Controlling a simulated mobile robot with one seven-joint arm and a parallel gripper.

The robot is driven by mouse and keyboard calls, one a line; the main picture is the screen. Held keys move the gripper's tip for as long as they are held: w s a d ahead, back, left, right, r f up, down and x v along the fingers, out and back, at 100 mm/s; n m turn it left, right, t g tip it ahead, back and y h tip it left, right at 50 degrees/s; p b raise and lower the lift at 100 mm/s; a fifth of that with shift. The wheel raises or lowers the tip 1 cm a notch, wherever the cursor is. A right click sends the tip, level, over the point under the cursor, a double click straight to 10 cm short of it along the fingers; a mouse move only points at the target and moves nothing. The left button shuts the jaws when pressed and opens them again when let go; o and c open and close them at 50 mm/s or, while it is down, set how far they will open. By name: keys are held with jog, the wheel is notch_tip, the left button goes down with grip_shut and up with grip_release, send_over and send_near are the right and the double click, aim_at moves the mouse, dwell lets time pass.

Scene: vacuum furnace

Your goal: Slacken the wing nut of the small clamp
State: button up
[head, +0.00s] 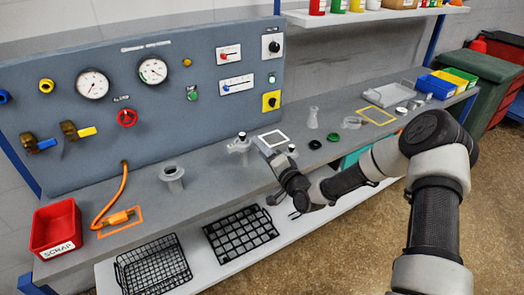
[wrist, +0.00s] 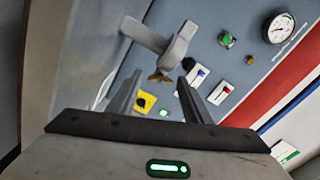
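The brass wing nut (wrist: 160,76) shows in the wrist view, beside the grey metal body of the small clamp (wrist: 177,45). My gripper (wrist: 161,79) is open, with one finger on each side of the wing nut in the picture. I see no finger closed on the nut, and I cannot tell how far beyond the fingertips it lies. In the head view a grey fitting (head: 239,148) stands on the bench, close left of the end of my arm. The wing nut is too small to make out there, and my fingers are not clear.
The control panel (head: 170,140) stands behind the bench. A flanged pipe stub (head: 172,182), an orange hose (head: 118,190) and a red scrap bin (head: 56,226) are to the left. Wire baskets (head: 152,266) sit on the lower shelf. Glassware (head: 313,118) stands to the right.

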jog(key=shift+o, duration=0.4)
jog(key=v, duration=1.7)
jog(key=shift+d, duration=0.2)
jog(key=shift+s, duration=0.15)
